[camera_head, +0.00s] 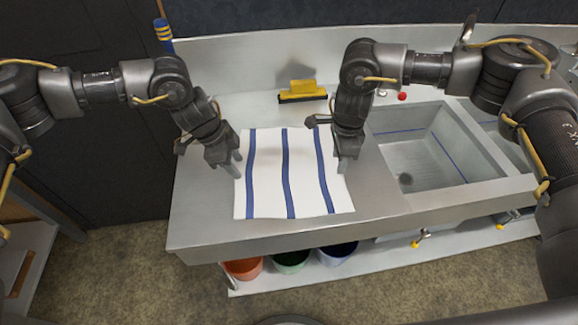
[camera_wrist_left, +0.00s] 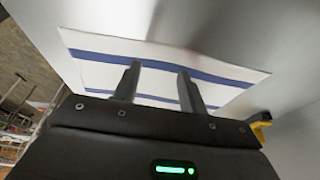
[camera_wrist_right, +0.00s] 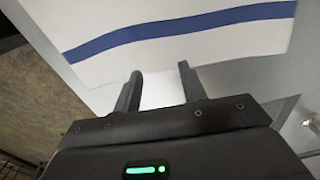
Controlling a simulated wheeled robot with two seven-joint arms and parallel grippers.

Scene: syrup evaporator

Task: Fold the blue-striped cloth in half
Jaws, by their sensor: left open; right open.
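The white cloth with blue stripes (camera_head: 268,180) lies flat and spread out on the steel counter, left of the sink. My left gripper (camera_head: 237,168) is open at the cloth's left edge. In the left wrist view the cloth (camera_wrist_left: 150,50) lies beyond and below the open fingers (camera_wrist_left: 157,82). My right gripper (camera_head: 345,165) is open at the cloth's right edge. In the right wrist view the cloth (camera_wrist_right: 190,15) shows beyond the open fingers (camera_wrist_right: 160,85). Neither gripper holds anything. I cannot tell whether the fingertips touch the cloth.
A yellow-and-black brush or squeegee (camera_head: 302,91) lies on the counter behind the cloth. An empty sink basin (camera_head: 425,150) is to the right. Several buckets, one orange (camera_head: 243,268), stand on a shelf below. Bare counter (camera_head: 200,215) lies at the front left.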

